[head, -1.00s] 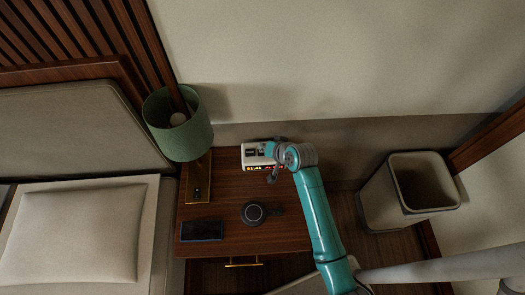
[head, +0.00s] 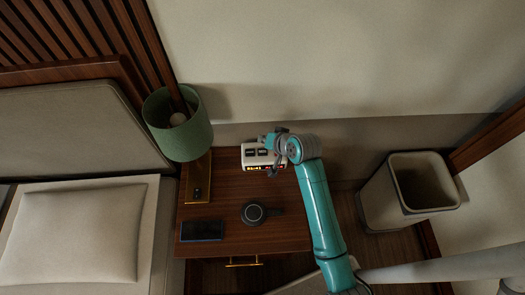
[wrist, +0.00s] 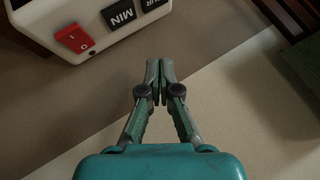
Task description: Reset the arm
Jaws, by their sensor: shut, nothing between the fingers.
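My gripper (wrist: 160,72) is shut and empty in the wrist view, its fingertips close together. In the head view my gripper (head: 270,150) is small and partly hidden by my wrist, over the right part of a white alarm clock (head: 254,162) at the back of the nightstand. In the wrist view the clock (wrist: 90,12) is at the upper left, with black HOUR and MIN buttons and a red rocker switch (wrist: 74,38).
The wooden nightstand (head: 225,215) also holds a green-shaded lamp (head: 178,130), a dark phone (head: 202,230) and a round dark device (head: 254,213). A bed with a pillow (head: 75,230) is at the left. A pale bin (head: 385,205) stands at the right, near the wall.

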